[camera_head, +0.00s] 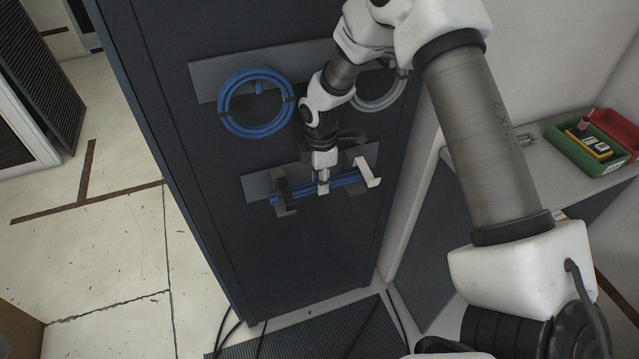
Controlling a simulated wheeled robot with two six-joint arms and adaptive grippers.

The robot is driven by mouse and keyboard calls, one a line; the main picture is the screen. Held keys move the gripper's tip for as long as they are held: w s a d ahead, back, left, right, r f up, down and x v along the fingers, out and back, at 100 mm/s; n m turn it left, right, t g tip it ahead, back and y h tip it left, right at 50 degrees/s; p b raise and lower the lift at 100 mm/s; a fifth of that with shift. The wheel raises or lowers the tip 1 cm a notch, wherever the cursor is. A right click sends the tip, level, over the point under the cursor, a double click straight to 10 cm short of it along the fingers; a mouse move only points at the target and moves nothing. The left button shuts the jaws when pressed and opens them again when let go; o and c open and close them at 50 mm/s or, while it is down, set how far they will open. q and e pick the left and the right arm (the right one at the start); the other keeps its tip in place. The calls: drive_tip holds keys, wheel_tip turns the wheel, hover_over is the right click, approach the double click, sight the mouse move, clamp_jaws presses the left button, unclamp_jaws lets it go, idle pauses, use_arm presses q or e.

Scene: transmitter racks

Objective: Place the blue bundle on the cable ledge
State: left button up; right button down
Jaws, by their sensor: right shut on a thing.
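The blue bundle (345,180) is a short, straight bunch of blue cable, lying roughly level across the front of the dark rack. My right gripper (323,186) reaches down from above and is shut on the bundle near its middle. The cable ledge (258,186) is a grey plate on the rack with a dark bracket at its left and a pale one at its right. The bundle spans between these brackets; I cannot tell whether it touches them. The gripper hides part of the bundle and ledge. My left gripper is not in view.
Above the ledge, a blue cable coil (229,115) and a grey coil (378,104) hang on an upper plate (205,82), close to my right arm. A shelf (548,165) at right holds a green bin (590,158) and a red bin. Black cables and a mat lie below.

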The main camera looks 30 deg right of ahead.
drive_tip(key=shift+w+f, duration=0.15)
drive_tip(key=shift+w, duration=0.05)
wheel_tip(320, 180, down, 2)
drive_tip(key=shift+s+f+p, duration=0.1)
drive_tip(key=shift+f+p, duration=0.15)
drive_tip(key=shift+p, duration=0.4)
drive_tip(key=shift+f, duration=0.35)
drive_tip(key=shift+f, duration=0.15)
drive_tip(key=c, duration=1)
unclamp_jaws()
drive_tip(key=shift+o, duration=0.2)
wheel_tip(320, 180, up, 8)
drive_tip(key=shift+f+b, duration=0.1)
drive_tip(key=shift+b, duration=0.7)
